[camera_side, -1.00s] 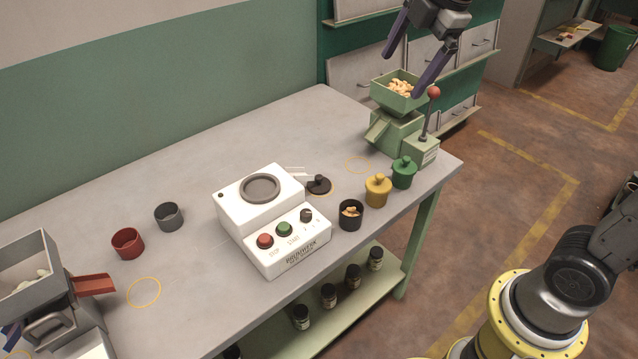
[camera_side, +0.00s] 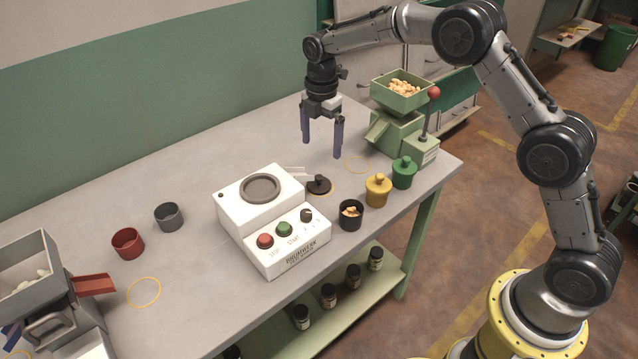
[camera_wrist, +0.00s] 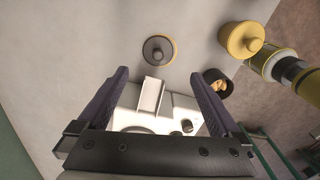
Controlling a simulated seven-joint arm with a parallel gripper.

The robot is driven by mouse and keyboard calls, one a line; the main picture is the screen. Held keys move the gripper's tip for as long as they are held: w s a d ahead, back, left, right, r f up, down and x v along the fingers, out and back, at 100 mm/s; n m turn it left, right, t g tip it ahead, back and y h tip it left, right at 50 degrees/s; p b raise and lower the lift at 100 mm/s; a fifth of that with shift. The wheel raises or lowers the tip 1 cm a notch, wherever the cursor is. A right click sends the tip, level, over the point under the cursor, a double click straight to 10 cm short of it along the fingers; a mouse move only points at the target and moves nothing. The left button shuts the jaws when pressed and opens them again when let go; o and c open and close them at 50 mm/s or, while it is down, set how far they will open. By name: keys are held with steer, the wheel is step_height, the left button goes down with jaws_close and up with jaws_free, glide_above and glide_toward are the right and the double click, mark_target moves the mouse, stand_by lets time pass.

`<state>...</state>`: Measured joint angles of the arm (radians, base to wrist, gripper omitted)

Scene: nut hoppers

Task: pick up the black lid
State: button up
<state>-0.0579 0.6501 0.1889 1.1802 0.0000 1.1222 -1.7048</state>
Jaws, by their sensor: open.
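The black lid (camera_side: 319,184) is a flat dark disc with a knob. It lies on the table in a yellow ring, just behind the right side of the white machine. In the wrist view the black lid (camera_wrist: 158,49) shows at the upper middle, beyond my fingertips. My gripper (camera_side: 322,152) points down above the table, over and behind the lid, apart from it. It is open and empty. Its two fingers (camera_wrist: 158,78) frame the white machine's edge in the wrist view.
The white machine (camera_side: 246,213) stands in front of the lid. A black cup (camera_side: 350,216) with nuts, a yellow lidded jar (camera_side: 378,190) and a green one (camera_side: 404,172) stand to the right. A green hopper (camera_side: 398,92) is behind them. The table's left rear is clear.

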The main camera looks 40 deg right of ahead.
glide_above(319, 176)
steer(key=f, duration=0.6)
steer(key=shift+s+d+f, duration=0.1)
steer(key=shift+s+d, duration=0.05)
steer(key=shift+s, duration=0.05)
steer(key=shift+w+f, duration=0.2)
steer(key=shift+f, duration=2.5)
steer(key=c, duration=1.2)
steer(key=shift+o, duration=0.2)
steer(key=shift+r, duration=0.1)
